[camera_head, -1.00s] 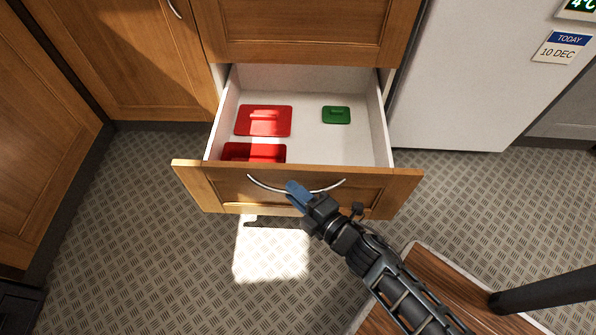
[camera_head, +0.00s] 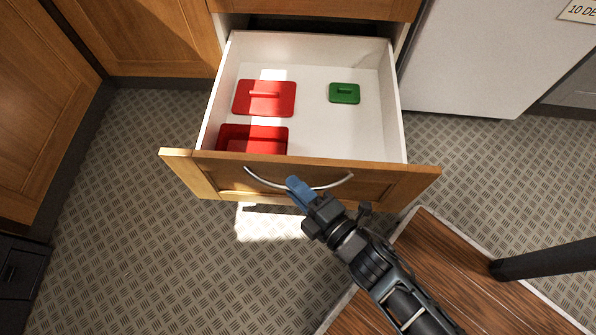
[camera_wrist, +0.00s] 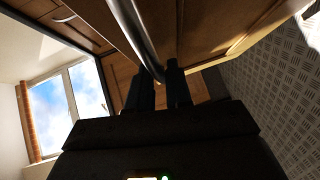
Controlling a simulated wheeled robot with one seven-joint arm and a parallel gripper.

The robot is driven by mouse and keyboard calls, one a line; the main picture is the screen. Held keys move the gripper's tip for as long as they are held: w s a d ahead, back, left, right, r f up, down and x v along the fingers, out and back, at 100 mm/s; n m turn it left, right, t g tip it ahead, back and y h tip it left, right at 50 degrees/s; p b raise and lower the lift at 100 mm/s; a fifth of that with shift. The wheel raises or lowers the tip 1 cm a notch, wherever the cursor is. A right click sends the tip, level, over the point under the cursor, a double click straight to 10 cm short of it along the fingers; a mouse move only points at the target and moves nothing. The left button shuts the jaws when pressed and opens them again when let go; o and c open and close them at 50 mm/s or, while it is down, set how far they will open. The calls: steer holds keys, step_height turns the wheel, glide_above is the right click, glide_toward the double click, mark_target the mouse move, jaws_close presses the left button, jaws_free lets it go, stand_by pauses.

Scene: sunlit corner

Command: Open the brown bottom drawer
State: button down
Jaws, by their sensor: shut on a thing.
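The brown bottom drawer (camera_head: 395,182) is pulled well out of its cabinet in the head view, with its white inside showing. A curved metal handle (camera_head: 335,184) runs across its front and also shows in the wrist view (camera_wrist: 137,35). My gripper (camera_head: 294,186), with blue fingertips, is shut on the handle near its middle. In the wrist view the dark fingers (camera_wrist: 160,85) sit at the handle bar.
A white fridge (camera_head: 465,65) stands to the right. Another brown cabinet (camera_head: 40,100) is at the left.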

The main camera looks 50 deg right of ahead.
steer(key=c, duration=1.1)
jaws_free()
steer(key=s+p, duration=0.1)
steer(key=s, duration=0.6)
steer(key=shift+s+a+r+p, duration=0.4)
steer(key=shift+a+r, duration=0.05)
steer(key=s+d+r+m+y, duration=0.1)
steer(key=s+r+m, duration=0.2)
steer(key=r+m, duration=0.3)
steer(key=s+d+r+m+g, duration=0.1)
steer(key=s+r+m, duration=0.3)
steer(key=r, duration=0.4)
steer(key=s+d+r+m+y, duration=0.1)
steer(key=s+r+m, duration=0.2)
steer(key=r+m, duration=0.3)
step_height(320, 180, up, 29)
steer(key=p, duration=2.8)
steer(key=shift+a+r+n+g+p, duration=0.2)
steer(key=shift+n+g+p, duration=0.1)
steer(key=shift+n+p, duration=0.1)
